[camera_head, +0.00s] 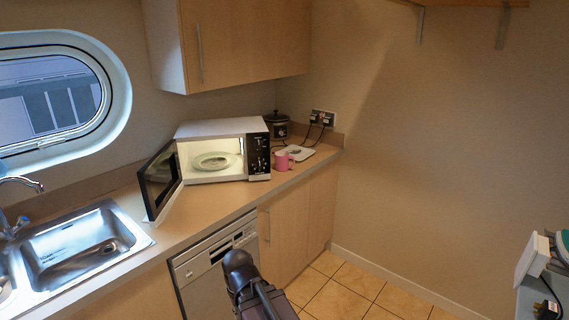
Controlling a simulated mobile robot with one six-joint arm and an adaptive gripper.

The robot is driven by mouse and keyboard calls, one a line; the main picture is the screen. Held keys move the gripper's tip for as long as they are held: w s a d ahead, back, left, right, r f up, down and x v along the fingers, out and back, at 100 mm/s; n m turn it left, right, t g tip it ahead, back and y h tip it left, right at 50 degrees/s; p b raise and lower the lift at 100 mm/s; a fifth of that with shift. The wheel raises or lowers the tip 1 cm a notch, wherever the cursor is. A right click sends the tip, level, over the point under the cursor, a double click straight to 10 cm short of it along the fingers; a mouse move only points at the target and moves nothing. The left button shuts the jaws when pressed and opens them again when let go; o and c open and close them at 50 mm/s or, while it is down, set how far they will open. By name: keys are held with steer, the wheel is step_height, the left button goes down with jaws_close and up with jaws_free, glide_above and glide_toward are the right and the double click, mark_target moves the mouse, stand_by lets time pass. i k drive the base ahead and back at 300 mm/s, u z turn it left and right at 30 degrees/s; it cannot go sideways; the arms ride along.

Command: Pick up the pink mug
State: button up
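The pink mug (283,160) stands upright on the wooden counter, just right of the open microwave. Its handle seems to be on the right side. A dark part of my arm shows at the bottom middle, in front of the dishwasher and well below the mug. I see no gripper fingers in this view. Nothing touches the mug from my side.
The microwave (222,128) has its door (160,180) swung open over the counter, with a plate (213,161) inside. A dark slow cooker (277,125) and a pale flat item (298,152) are behind the mug. A sink (75,245) lies left. Tiled floor is clear at right.

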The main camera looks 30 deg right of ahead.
mark_target(282, 158)
steer(key=u, duration=0.05)
steer(key=i, duration=0.95)
steer(key=z, duration=0.05)
